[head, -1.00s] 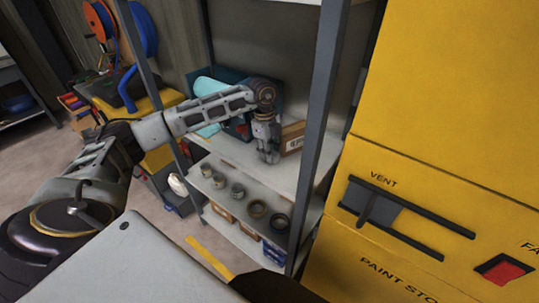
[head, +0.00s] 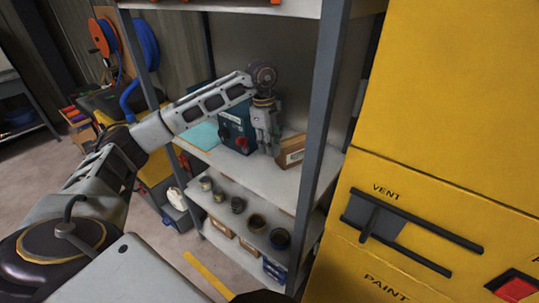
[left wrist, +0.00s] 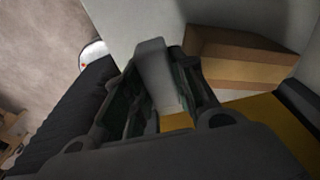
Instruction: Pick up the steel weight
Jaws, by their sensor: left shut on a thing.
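My left gripper (head: 268,147) is over the upper shelf board, between a dark teal box and a cardboard box. In the left wrist view its two dark fingers (left wrist: 160,105) are closed on a plain grey block, which looks like the steel weight (left wrist: 154,62). The block sticks out past the fingertips. In the head view I cannot make the weight out apart from the fingers. My right gripper is not in view.
The cardboard box (head: 291,151) stands close right of the gripper, and the teal box (head: 236,128) close left. A shelf post (head: 320,110) rises in front on the right. Cups and rolls (head: 256,222) line the lower shelf. A yellow cabinet (head: 440,120) is at right.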

